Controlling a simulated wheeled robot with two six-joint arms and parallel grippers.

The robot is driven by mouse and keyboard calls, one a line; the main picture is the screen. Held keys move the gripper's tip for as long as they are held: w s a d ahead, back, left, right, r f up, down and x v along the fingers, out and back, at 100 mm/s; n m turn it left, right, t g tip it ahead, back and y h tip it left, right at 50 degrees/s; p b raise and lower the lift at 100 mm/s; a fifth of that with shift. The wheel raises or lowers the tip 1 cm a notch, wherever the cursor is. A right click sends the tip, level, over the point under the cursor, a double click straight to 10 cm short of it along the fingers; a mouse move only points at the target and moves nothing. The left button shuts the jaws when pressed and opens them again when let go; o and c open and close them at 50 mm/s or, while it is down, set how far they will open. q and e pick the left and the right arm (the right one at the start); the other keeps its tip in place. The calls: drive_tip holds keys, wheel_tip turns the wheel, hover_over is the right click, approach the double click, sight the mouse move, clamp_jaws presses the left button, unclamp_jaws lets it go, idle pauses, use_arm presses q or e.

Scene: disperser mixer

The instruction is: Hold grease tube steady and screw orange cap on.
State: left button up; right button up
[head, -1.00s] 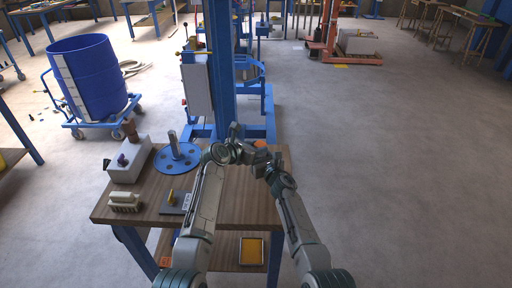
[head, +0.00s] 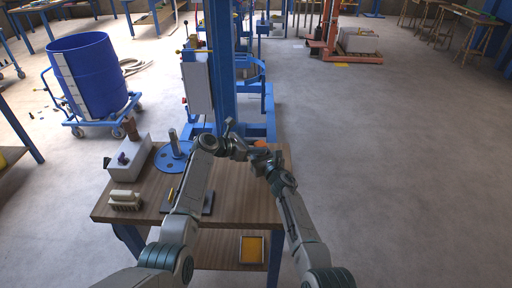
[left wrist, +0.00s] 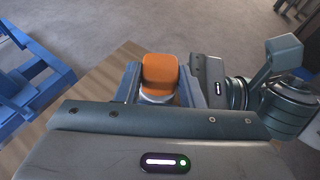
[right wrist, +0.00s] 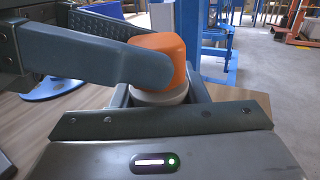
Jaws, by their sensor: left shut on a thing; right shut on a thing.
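The orange cap (left wrist: 160,72) sits upright on the pale top of the grease tube (left wrist: 157,97) in the left wrist view. In the right wrist view, the cap (right wrist: 158,52) is right above the tube's pale collar (right wrist: 158,97). My left gripper (head: 243,150) is shut on the cap; one of its fingers crosses the cap's front in the right wrist view. My right gripper (head: 262,158) is shut on the tube below. The grippers meet above the table's right back part. The tube's lower body is hidden, and I cannot tell how far the cap is threaded.
The wooden table (head: 245,205) is bare at its front right. The blue mixer column (head: 222,70) rises just behind the table.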

use_arm(q)
drive_tip(key=shift+r, duration=0.1)
drive_tip(key=m+g, duration=0.1)
drive_tip(key=m+g+h, duration=0.1)
drive_tip(key=shift+w+a+g, duration=0.1)
drive_tip(key=shift+w+g, duration=0.15)
drive_tip(key=shift+g, duration=0.05)
drive_tip(key=shift+m+g+h, duration=0.3)
drive_tip(key=shift+m+g, duration=0.3)
drive_tip(key=shift+m, duration=0.1)
drive_tip(key=o, duration=1)
drive_tip(key=shift+r, duration=2.25)
